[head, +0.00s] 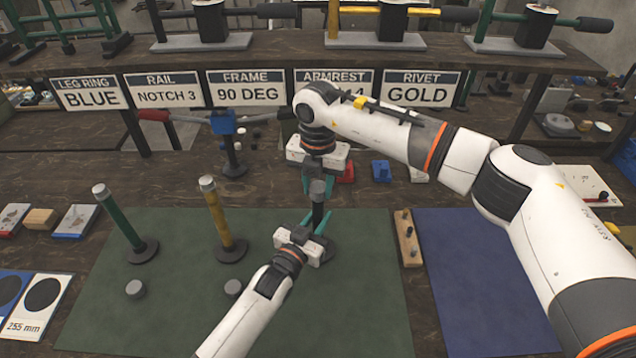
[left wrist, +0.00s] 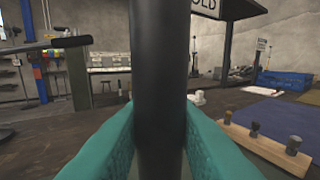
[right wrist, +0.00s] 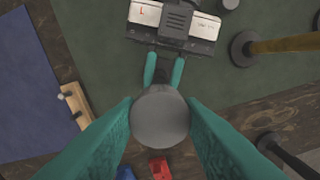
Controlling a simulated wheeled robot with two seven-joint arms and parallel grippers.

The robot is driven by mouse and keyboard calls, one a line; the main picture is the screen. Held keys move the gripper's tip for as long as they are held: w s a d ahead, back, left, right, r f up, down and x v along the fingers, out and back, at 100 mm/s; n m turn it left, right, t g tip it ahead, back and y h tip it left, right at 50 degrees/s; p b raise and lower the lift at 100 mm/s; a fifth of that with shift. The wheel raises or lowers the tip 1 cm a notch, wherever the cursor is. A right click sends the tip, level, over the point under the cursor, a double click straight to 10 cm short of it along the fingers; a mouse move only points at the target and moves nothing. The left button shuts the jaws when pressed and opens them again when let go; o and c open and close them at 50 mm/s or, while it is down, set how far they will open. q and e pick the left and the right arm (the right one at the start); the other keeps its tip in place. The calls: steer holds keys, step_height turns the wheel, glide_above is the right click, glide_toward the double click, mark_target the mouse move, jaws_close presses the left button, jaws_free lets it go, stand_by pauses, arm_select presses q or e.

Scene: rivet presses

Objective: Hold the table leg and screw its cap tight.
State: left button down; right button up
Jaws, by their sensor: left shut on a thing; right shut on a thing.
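The black table leg (head: 317,214) stands upright on a round base on the green mat. My left gripper (head: 319,226) is shut on it low down. In the left wrist view the black leg (left wrist: 158,90) runs vertically between the teal fingers. A grey round cap (head: 318,187) sits at the top of the leg. My right gripper (head: 318,180) comes down from above and is shut on this cap. In the right wrist view the cap (right wrist: 160,115) is seen end-on between the teal fingers and hides most of the leg. How tight the cap is cannot be seen.
A green leg (head: 121,226) and a yellow leg (head: 217,215), both grey-topped, stand left on the green mat (head: 180,325). Two loose grey round pieces (head: 136,289) lie in front. A wooden peg block (head: 408,238) lies right, beside the clear blue mat (head: 470,265).

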steer(key=m, duration=0.4)
steer(key=o, duration=1.1)
steer(key=shift+r, duration=2.25)
steer(key=shift+c, duration=0.6)
